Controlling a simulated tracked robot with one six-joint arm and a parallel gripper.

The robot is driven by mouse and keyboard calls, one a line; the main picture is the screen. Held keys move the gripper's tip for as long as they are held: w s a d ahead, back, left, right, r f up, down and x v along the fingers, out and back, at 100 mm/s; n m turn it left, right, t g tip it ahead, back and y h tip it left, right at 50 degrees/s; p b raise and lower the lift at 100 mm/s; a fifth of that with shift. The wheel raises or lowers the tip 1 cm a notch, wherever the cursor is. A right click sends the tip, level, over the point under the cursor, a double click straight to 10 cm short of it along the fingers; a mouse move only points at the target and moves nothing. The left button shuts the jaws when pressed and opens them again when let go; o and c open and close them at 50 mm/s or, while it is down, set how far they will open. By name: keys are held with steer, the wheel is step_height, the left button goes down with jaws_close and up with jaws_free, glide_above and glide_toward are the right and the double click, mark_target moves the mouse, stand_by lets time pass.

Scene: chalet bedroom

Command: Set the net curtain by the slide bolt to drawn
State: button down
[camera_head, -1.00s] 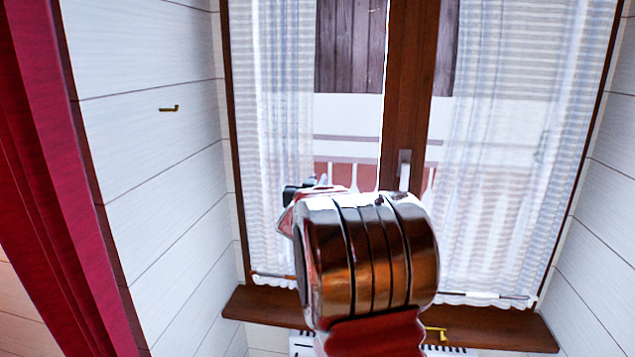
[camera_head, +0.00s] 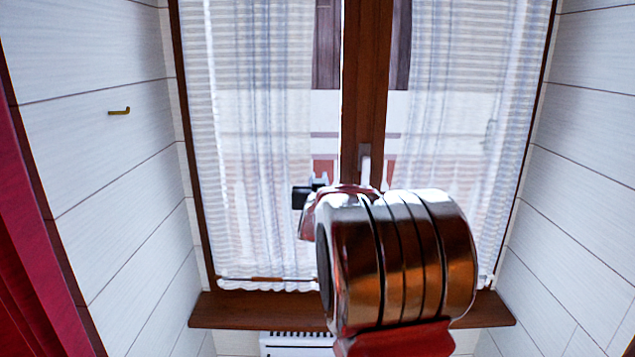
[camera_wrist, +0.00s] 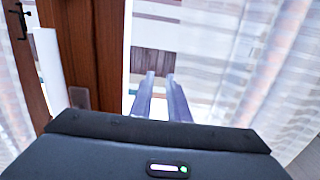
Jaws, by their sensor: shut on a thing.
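The left net curtain (camera_head: 255,130), white with blue-grey stripes, hangs over the left window pane in the head view. Its inner edge lies a short way left of the brown centre post (camera_head: 364,80), leaving a narrow bare strip of glass. My gripper (camera_head: 318,184) is at this inner edge, partly hidden by my arm. In the wrist view its two fingers (camera_wrist: 160,82) are close together, shut at the curtain's edge; the held cloth is hard to make out. This curtain (camera_wrist: 265,65) shows right of the fingers. A black fitting that looks like a slide bolt (camera_wrist: 20,18) is on brown wood at top left.
A second net curtain (camera_head: 460,120) hangs over the right pane. A pale window handle (camera_head: 364,162) is on the centre post. A wooden sill (camera_head: 240,310) runs below, above a white radiator (camera_head: 290,344).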

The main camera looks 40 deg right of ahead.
steer(key=shift+s+d+f, duration=0.1)
steer(key=shift+s+f, duration=0.05)
steer(key=shift+f, duration=0.1)
steer(key=c, duration=1.7)
jaws_free()
steer(key=shift+r, duration=0.15)
steer(key=shift+v, duration=6.9)
